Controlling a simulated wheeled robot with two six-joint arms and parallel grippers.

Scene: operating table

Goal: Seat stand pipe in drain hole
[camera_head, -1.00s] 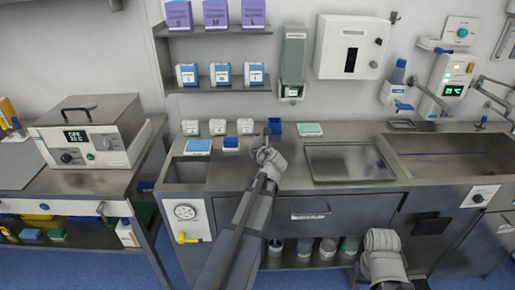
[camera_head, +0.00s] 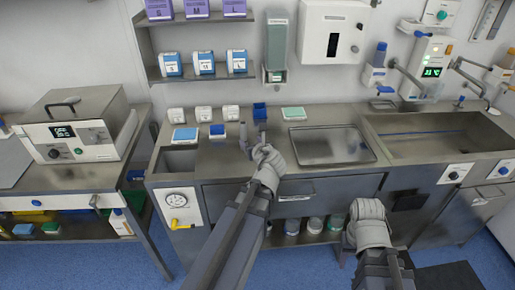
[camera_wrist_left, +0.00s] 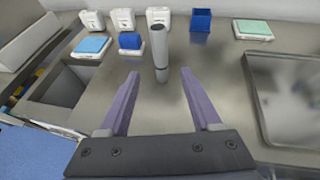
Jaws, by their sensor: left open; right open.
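In the head view the pipe (camera_head: 243,136) shows just left of my left gripper (camera_head: 259,143). In the left wrist view my left gripper (camera_wrist_left: 159,78) is open, its purple fingers pointing towards the pipe, which stands beyond the gap between the fingertips. My right gripper (camera_head: 366,212) is in front of the cabinet, low and away from the counter top; its fingers are hard to see. The sink (camera_head: 440,147) is at the right; I cannot make out a drain hole.
White boxes, a blue block (camera_wrist_left: 131,43), a blue cup (camera_wrist_left: 201,20) and a green pad (camera_wrist_left: 254,27) line the counter's back. A steel tray (camera_head: 332,145) lies between pipe and sink. An open recess (camera_wrist_left: 62,86) is at left.

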